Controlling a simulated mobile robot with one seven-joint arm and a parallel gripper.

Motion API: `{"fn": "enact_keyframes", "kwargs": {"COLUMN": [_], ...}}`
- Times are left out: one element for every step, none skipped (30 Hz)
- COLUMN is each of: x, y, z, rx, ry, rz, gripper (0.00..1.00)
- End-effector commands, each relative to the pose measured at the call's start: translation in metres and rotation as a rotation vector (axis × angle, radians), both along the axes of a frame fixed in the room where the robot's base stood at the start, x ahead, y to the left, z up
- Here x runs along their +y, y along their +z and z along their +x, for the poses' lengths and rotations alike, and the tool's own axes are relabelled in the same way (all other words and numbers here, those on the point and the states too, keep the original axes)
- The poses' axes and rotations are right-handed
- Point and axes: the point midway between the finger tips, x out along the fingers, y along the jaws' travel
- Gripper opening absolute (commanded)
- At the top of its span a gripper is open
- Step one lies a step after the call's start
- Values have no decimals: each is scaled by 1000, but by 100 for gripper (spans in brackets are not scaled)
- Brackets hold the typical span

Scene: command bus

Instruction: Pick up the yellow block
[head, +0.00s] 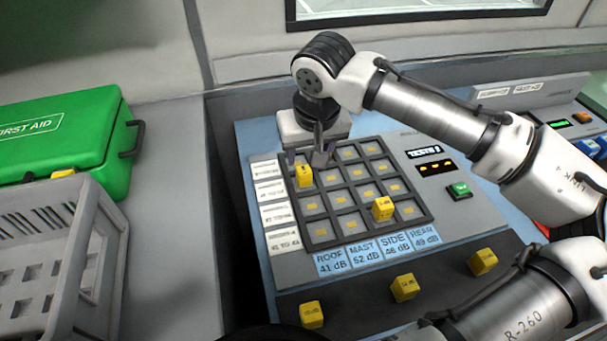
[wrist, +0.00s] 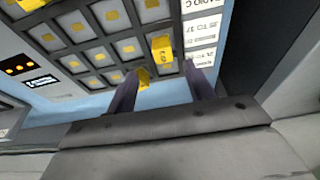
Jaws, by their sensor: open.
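My gripper (head: 307,158) is open, pointing down at the far left corner of the grid, close to this block. I see no finger closed on it. In the wrist view, the two dark fingers (wrist: 160,72) are spread with a gap between them. A second yellow block (head: 382,208) stands in a cell nearer the front right.
Three more yellow blocks, at the left (head: 312,314), middle (head: 405,287) and right (head: 483,262), stand on the dark front strip. A green first aid case (head: 75,140) and a grey crate (head: 85,290) are at left. My arm spans the right side.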

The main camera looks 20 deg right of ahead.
Motion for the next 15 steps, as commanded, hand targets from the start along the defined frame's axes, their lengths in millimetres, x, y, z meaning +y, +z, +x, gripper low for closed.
{"fn": "enact_keyframes", "kwargs": {"x": [0,0,0,0,0,0,1,1,2,2,3,4,5,5,5], "y": [-7,-9,-13,-14,-16,-17,-19,-21,-26,-29,-34,-40,-44,-48,-54], "z": [1,3,3,4,4,4,5,5,6,7,7,9,9,10,12], "rx": [2,1,0,0,0,0,1,1,2,2,2,3,3,2,2], "ry": [1,1,1,1,1,1,1,2,1,1,1,1,1,1,1], "rz": [-1,-1,-1,-1,-1,-1,-1,-1,-2,-2,-2,-2,-2,-2,-2], "gripper": [53,53,53,53,53,53,53,53,53,53,53,53,53,53,53]}}
